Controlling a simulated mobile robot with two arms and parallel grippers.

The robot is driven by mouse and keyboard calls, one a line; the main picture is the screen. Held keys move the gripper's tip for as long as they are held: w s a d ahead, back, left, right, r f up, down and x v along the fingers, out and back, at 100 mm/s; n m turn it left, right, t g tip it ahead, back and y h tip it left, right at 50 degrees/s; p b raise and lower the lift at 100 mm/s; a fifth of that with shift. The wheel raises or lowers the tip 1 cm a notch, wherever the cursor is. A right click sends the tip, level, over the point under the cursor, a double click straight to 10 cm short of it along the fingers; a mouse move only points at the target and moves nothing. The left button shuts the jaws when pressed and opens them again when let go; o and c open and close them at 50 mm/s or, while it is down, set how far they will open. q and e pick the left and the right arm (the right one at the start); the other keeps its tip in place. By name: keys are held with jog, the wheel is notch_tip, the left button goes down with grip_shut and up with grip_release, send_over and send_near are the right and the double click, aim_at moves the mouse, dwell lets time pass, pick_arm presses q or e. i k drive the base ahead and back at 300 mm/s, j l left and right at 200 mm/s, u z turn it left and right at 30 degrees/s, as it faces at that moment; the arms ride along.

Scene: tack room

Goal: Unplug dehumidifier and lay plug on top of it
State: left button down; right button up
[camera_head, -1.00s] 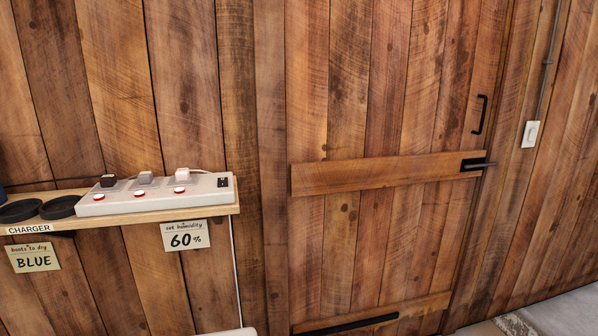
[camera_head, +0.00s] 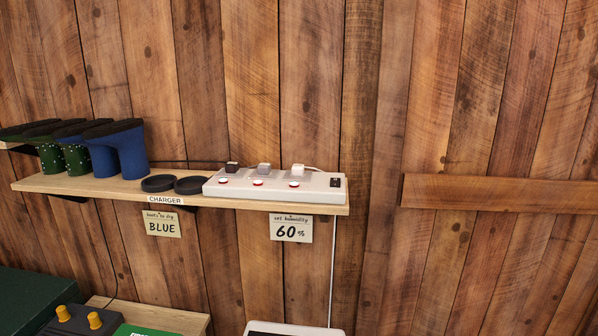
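A white power strip (camera_head: 322,192) lies on the right end of a wooden wall shelf (camera_head: 60,186). Three plugs sit in it: a dark one (camera_head: 232,167), a grey one (camera_head: 264,169) and a white one (camera_head: 298,170). Each has a red-and-white button in front. A white cord (camera_head: 332,262) hangs from the shelf's right end toward a white-topped appliance (camera_head: 292,328) at the bottom edge, perhaps the dehumidifier; only its top edge shows. Neither of my grippers is in view.
Blue boots (camera_head: 123,150) and green boots (camera_head: 72,158) stand at the shelf's left, beside two black discs (camera_head: 158,183). Notes (camera_head: 291,228) hang below. A lower wooden surface (camera_head: 160,316) holds a dark device with yellow knobs (camera_head: 75,319). A dark green box (camera_head: 30,296) is at lower left.

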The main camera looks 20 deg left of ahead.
aim_at(297, 169)
jog(key=i+l+u, duration=0.1)
jog(key=u, duration=0.3)
jog(key=i+l+u, duration=0.1)
jog(key=u, duration=0.25)
jog(key=l+u, duration=0.2)
jog(key=u, duration=0.2)
jog(key=i+l+u, duration=0.15)
jog(key=l, duration=0.55)
jog(key=i+l+u, duration=0.15)
jog(key=l, duration=0.5)
jog(key=i+l+u, duration=0.1)
jog(key=l, duration=0.65)
jog(key=i+l+u, duration=0.15)
jog(key=l, duration=0.55)
